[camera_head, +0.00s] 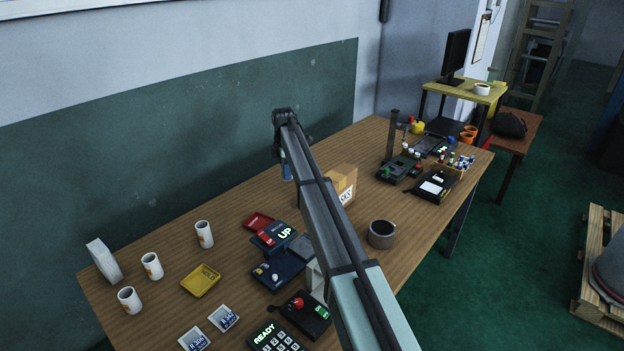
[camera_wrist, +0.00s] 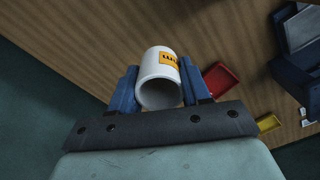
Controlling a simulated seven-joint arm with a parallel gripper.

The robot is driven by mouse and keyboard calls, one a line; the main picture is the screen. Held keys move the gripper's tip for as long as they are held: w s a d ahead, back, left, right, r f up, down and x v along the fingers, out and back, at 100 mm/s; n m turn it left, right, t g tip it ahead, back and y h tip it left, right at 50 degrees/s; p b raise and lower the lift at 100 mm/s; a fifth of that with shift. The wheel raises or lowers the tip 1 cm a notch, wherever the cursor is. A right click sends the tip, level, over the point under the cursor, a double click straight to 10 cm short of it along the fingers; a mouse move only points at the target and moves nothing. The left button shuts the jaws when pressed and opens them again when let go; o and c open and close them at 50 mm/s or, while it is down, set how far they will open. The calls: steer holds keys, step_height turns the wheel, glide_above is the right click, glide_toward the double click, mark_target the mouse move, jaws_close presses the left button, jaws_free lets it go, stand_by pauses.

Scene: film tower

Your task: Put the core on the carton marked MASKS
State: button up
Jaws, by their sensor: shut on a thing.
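My gripper (camera_wrist: 158,72) is shut on a white core (camera_wrist: 157,66) with an orange label. In the wrist view the core sits between the two blue fingers, its open end toward the camera. In the head view my arm hides most of the gripper, and only a blue finger (camera_head: 286,171) shows, above the table near the wall; I cannot make out the held core there. The cardboard carton (camera_head: 342,184) stands right of the gripper, partly behind my arm; only the end of its lettering shows, consistent with MASKS. Similar white cores (camera_head: 204,234) stand at the table's left.
The wooden table (camera_head: 235,197) carries a red tray (camera_head: 257,221), a yellow tray (camera_head: 200,280), a dark unit reading UP (camera_head: 275,237) and a grey cup (camera_head: 382,235) right of my arm. Devices and small bottles crowd the far right.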

steer(key=d+r+m, duration=0.2)
steer(key=d+r, duration=0.9)
steer(key=d, duration=0.3)
step_height(320, 180, up, 3)
steer(key=n, duration=0.4)
glide_above(334, 176)
steer(key=shift+s+f, duration=0.1)
steer(key=shift+f, duration=4.6)
steer(key=o, duration=1.1)
steer(key=shift+f, duration=0.1)
step_height(334, 176, up, 12)
steer(key=shift+r, duration=0.15)
